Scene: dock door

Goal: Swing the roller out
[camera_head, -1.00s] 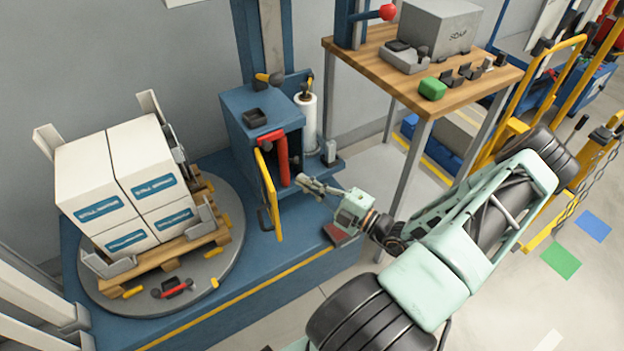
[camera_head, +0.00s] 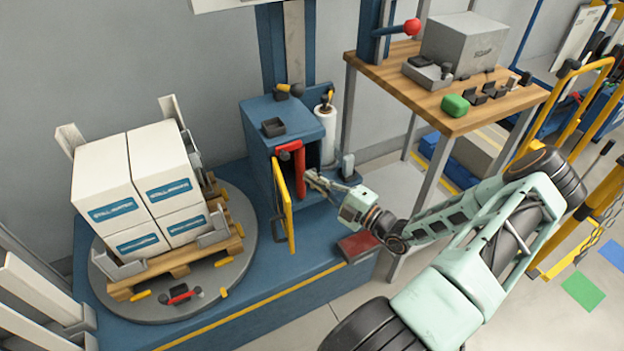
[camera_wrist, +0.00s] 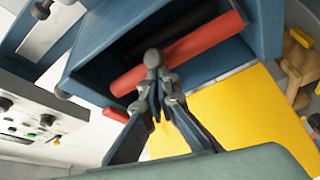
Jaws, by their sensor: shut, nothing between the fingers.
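The red roller (camera_head: 301,176) stands upright at the open front of the blue cabinet (camera_head: 262,135), beside a yellow panel (camera_head: 286,205). In the wrist view the roller (camera_wrist: 215,45) runs slantwise across the cabinet opening, and the yellow panel (camera_wrist: 235,110) lies below it. My gripper (camera_head: 310,178) is just right of the roller in the head view. In the wrist view my gripper (camera_wrist: 158,85) has its fingers shut and empty, with the tips overlapping the roller's near edge. I cannot tell whether they touch it.
A white film roll (camera_head: 326,140) stands beside the cabinet. Boxes (camera_head: 140,185) sit on a pallet on the round turntable (camera_head: 245,262) at left. A wooden bench (camera_head: 470,112) stands at the right, behind my arm. The blue platform's front is mostly clear.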

